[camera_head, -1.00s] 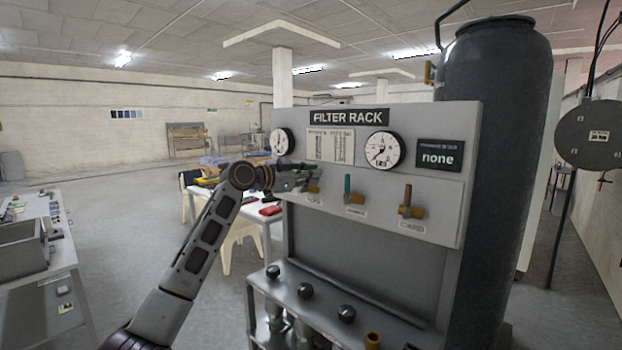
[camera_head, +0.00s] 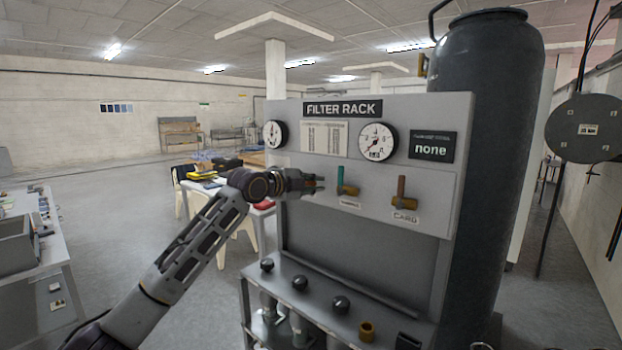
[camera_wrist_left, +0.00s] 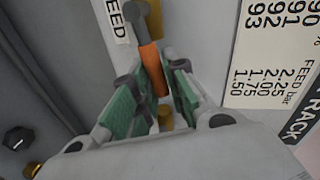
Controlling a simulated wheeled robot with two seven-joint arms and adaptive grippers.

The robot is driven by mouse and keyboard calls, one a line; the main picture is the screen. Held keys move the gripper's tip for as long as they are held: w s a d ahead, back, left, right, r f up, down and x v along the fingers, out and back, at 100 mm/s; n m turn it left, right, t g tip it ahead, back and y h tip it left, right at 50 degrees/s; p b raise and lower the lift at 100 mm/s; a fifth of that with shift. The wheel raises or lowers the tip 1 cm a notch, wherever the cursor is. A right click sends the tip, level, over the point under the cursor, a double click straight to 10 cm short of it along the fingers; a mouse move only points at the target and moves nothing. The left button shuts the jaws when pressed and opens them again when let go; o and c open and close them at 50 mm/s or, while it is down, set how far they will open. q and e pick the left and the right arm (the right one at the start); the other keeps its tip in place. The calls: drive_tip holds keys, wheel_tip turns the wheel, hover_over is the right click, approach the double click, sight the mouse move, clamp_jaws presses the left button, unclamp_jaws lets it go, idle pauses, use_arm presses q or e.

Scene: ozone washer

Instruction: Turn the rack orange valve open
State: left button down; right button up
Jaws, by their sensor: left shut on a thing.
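The orange valve handle (camera_wrist_left: 151,58) shows in the left wrist view next to the FEED label (camera_wrist_left: 113,18), with a grey stem at its upper end. My left gripper (camera_wrist_left: 153,78) has its green-padded fingers on both sides of the handle and is shut on it. In the head view my left gripper (camera_head: 316,184) reaches the front of the filter rack (camera_head: 368,248) from the left and hides the orange valve.
A green-handled valve (camera_head: 341,180) sits just right of the gripper, and a brown-handled valve (camera_head: 401,192) above the CARB label is farther right. Two gauges are above. Black knobs (camera_head: 341,304) line the lower shelf. A dark tank (camera_head: 490,150) stands behind the rack.

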use_arm(q)
drive_tip(key=shift+f+m+y, duration=0.3)
drive_tip(key=shift+f+m, duration=0.3)
drive_tip(key=shift+m, duration=0.2)
drive_tip(key=shift+f, duration=0.1)
drive_tip(key=c, duration=1.4)
unclamp_jaws()
drive_tip(key=shift+v, duration=6.05)
drive_tip(key=shift+f, duration=0.1)
